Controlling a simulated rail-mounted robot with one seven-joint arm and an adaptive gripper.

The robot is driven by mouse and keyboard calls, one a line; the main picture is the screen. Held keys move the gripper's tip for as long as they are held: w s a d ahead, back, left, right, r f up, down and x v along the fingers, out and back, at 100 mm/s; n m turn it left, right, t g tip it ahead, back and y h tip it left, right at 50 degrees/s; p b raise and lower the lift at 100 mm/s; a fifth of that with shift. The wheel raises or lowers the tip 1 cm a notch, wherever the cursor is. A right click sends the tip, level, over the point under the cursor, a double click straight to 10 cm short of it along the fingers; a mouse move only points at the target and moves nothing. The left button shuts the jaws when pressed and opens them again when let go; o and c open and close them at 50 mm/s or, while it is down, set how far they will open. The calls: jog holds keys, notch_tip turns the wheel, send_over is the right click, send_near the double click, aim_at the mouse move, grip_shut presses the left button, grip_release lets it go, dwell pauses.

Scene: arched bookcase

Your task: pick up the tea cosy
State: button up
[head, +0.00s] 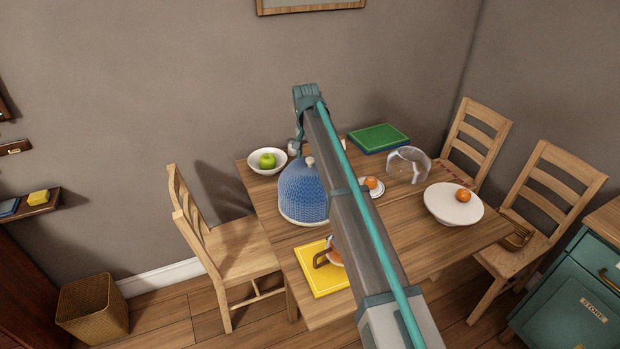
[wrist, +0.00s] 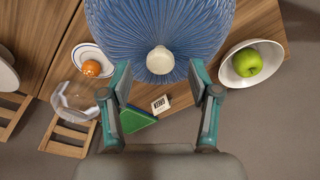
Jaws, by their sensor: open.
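The tea cosy (head: 303,193) is a blue ribbed dome with a pale knob on top, standing on the wooden table in the head view. In the wrist view the tea cosy (wrist: 158,28) fills the top middle, its white knob facing the camera. My gripper (wrist: 160,80) is open and empty in the wrist view, its two fingers apart on either side below the knob. The gap between the fingers and the cosy is hard to judge. In the head view my arm crosses the table and hides part of the cosy's right side; the fingers are hard to make out there.
A white bowl with a green apple (head: 267,160) stands behind the cosy. A yellow board (head: 322,275) with a cup lies in front. Chairs surround the table.

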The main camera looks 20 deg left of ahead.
jog(key=shift+w+f, duration=0.2)
jog(key=shift+f, duration=1.1)
grip_shut()
